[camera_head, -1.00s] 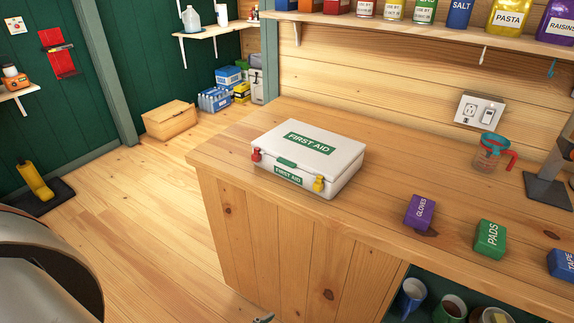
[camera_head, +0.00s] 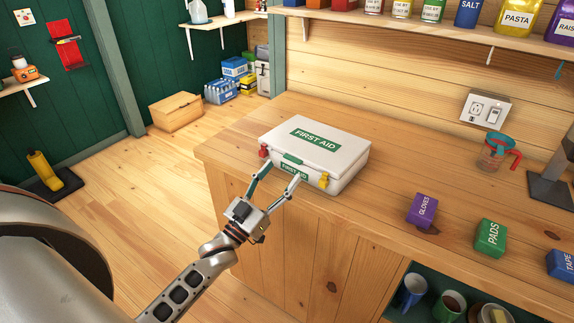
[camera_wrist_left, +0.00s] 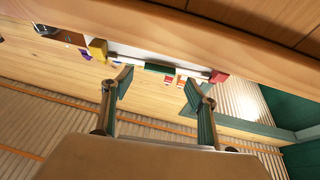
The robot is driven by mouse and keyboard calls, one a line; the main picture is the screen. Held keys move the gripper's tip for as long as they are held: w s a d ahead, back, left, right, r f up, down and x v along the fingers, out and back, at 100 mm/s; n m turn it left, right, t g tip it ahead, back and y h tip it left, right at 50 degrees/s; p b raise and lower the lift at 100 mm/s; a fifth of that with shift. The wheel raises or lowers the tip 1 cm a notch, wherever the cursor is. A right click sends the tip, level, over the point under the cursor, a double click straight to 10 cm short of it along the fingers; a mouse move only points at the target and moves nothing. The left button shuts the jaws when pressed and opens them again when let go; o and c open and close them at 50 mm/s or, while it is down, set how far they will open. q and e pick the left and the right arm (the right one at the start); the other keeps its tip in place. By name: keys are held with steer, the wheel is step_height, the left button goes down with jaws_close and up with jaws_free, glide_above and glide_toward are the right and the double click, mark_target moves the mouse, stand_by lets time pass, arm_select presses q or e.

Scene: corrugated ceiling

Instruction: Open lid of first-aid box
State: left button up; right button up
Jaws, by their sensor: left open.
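The white first-aid box (camera_head: 345,158) sits closed on the wooden counter, with green FIRST AID labels. A red latch (camera_head: 264,151) is on its left front and a yellow latch (camera_head: 323,180) on its right front. A green handle (camera_head: 292,159) is between them. My left gripper (camera_head: 277,175) is open and empty, its fingers pointing at the box front near the handle. In the left wrist view the open fingers (camera_wrist_left: 158,85) flank the green handle (camera_wrist_left: 158,68), with the yellow latch (camera_wrist_left: 97,49) and red latch (camera_wrist_left: 218,76) outside them. Contact cannot be told. My right gripper is not seen.
The counter (camera_head: 385,180) holds a purple GLOVES box (camera_head: 422,209), a green PADS box (camera_head: 490,238) and a blue TAPE box (camera_head: 562,264) to the right. A measuring jug (camera_head: 493,154) stands behind them. A shelf of jars runs above. Mugs sit below the counter.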

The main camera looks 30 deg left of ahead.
mark_target(291, 161)
arm_select(q)
steer(key=shift+x, duration=1.85)
steer(key=c, duration=1.6)
steer(key=shift+r, duration=0.1)
